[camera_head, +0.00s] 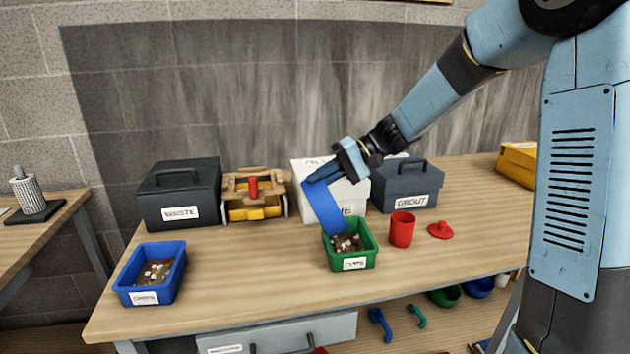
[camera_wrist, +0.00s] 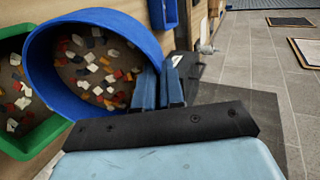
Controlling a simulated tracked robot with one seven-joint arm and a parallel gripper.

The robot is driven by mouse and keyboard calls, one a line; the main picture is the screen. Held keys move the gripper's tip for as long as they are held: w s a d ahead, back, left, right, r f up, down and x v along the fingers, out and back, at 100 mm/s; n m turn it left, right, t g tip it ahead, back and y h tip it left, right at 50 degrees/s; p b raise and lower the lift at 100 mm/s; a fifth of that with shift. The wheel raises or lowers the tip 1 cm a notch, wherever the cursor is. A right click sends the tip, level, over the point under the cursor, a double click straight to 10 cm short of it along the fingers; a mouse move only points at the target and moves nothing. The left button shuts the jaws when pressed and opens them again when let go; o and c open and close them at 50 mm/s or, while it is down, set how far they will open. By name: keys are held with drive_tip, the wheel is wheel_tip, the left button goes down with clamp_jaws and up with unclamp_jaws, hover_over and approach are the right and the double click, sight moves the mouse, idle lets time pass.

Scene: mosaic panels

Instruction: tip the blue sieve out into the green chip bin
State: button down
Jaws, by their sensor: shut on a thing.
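The blue sieve (camera_head: 325,207) is steeply tilted over the green chip bin (camera_head: 369,257), its lower edge at or just above the bin's rim; I cannot tell if they touch. My gripper (camera_head: 326,172) is shut on the sieve's rim at its upper end. In the wrist view, my gripper (camera_wrist: 160,85) holds the rim of the round sieve (camera_wrist: 38,62), and several mixed-colour chips show within it. The green bin (camera_wrist: 45,130) is partly hidden behind the sieve there and also holds chips.
A blue bin (camera_head: 175,284) with chips stands at the left front of the table. Behind are a dark WASTE box (camera_head: 165,212), a wooden-and-yellow item (camera_head: 255,197), a white box (camera_head: 348,196) and a GROUT box (camera_head: 400,189). A red cup (camera_head: 401,231) and red lid (camera_head: 440,230) stand right.

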drive_tip(key=w+d+f+g+y, duration=0.1)
drive_tip(key=w+d+g+y, duration=0.1)
drive_tip(key=d+y, duration=0.7)
drive_tip(key=shift+w+d+f+g, duration=0.15)
drive_tip(key=shift+w+d+g, duration=0.15)
drive_tip(key=shift+w+d, duration=0.35)
idle(0.6)
drive_tip(key=shift+s+d, duration=0.15)
idle(0.5)
